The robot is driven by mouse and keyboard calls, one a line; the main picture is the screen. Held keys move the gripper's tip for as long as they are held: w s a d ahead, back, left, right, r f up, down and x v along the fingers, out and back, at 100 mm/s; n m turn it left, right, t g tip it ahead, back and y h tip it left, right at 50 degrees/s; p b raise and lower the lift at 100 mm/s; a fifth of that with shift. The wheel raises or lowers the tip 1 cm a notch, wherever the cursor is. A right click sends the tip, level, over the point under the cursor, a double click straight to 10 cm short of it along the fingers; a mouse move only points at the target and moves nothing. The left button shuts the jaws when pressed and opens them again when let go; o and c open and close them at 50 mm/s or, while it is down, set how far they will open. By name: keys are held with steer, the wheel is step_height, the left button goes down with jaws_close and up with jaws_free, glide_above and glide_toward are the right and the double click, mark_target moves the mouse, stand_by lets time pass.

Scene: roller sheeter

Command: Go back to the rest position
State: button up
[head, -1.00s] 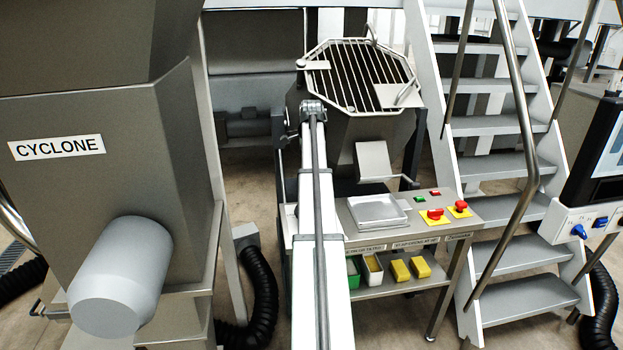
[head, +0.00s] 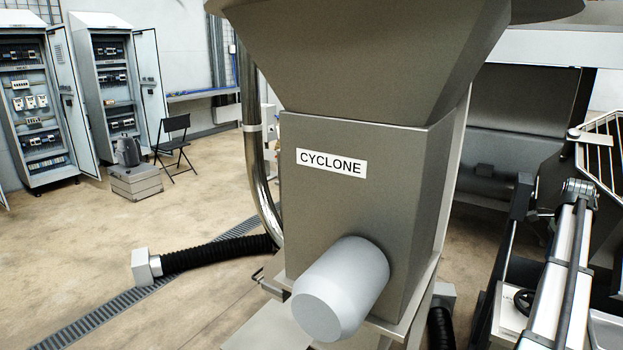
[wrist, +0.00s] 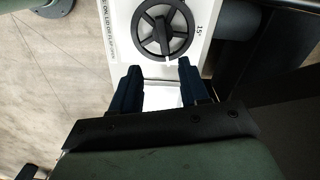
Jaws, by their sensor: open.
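My gripper (wrist: 158,68) shows in the wrist view with its two dark blue fingers apart and nothing held between them. Just beyond the fingertips is a black spoked handwheel (wrist: 163,36) on a white panel (wrist: 119,35) with printed lettering and a "15" mark. The fingers look apart from the wheel, though the depth gap is hard to judge. The handwheel also shows at the lower right of the head view (head: 524,300), partly hidden. My gripper is not seen in the head view.
The grey cyclone housing (head: 345,215) with its pale cylinder (head: 340,290) fills the middle of the head view. A white beam with a dark rod (head: 566,275) stands at right. Open cabinets (head: 35,100), a folding chair (head: 174,140) and a black hose (head: 215,252) are left, with open floor between.

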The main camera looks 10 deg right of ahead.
steer(key=s+a+f+n+g+h, duration=0.1)
steer(key=s+a+f+n, duration=0.1)
steer(key=s+a+f, duration=0.5)
steer(key=s+a+f+n+g, duration=0.15)
steer(key=s+a+f, duration=0.35)
steer(key=f, duration=0.5)
steer(key=s+a+f+n+g+h, duration=0.1)
steer(key=s+a+f, duration=0.3)
steer(key=a+f, duration=0.35)
steer(key=w+a+f+n+y, duration=0.3)
steer(key=a+f+n, duration=0.7)
steer(key=a+f, duration=1.2)
steer(key=s+a+f+n+g, duration=0.1)
steer(key=s+a+f+n, duration=0.2)
steer(key=a, duration=0.5)
steer(key=s+a+f+n+g, duration=0.1)
steer(key=s+a+f+n, duration=0.2)
steer(key=s+a+f, duration=0.2)
steer(key=s+a+f+n+g, duration=0.1)
steer(key=s+a+f+n, duration=0.2)
steer(key=s+a, duration=0.4)
steer(key=a+f, duration=0.1)
steer(key=a, duration=0.2)
steer(key=shift+s+a+n+h, duration=0.25)
steer(key=shift+a+n+h, duration=0.05)
steer(key=shift+n+h, duration=0.1)
